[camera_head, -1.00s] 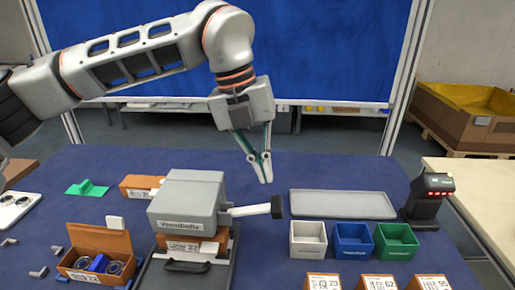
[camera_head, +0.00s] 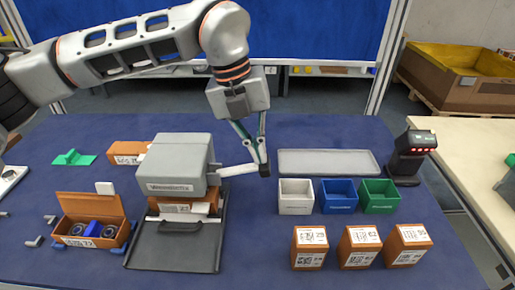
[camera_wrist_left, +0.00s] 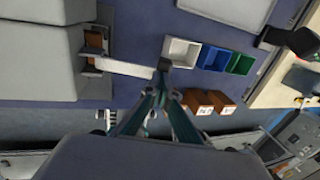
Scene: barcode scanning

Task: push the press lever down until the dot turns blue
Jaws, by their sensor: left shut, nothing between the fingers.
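The grey press (camera_head: 180,163) stands left of centre with an orange-brown labelled box (camera_head: 184,204) under its head. My left gripper (camera_head: 262,166) is shut and empty, fingers pointing down at the grip end. It overlaps the grip in the head view; contact is unclear. I see no dot clearly. My right gripper is out of view.
White (camera_head: 296,197), blue (camera_head: 339,197) and green (camera_head: 379,196) bins stand right of the lever. A grey tray (camera_head: 328,162) lies behind them, and a scanner (camera_head: 410,158) stands at right. Brown boxes (camera_head: 360,248) stand in front. An open box (camera_head: 92,222) sits at left.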

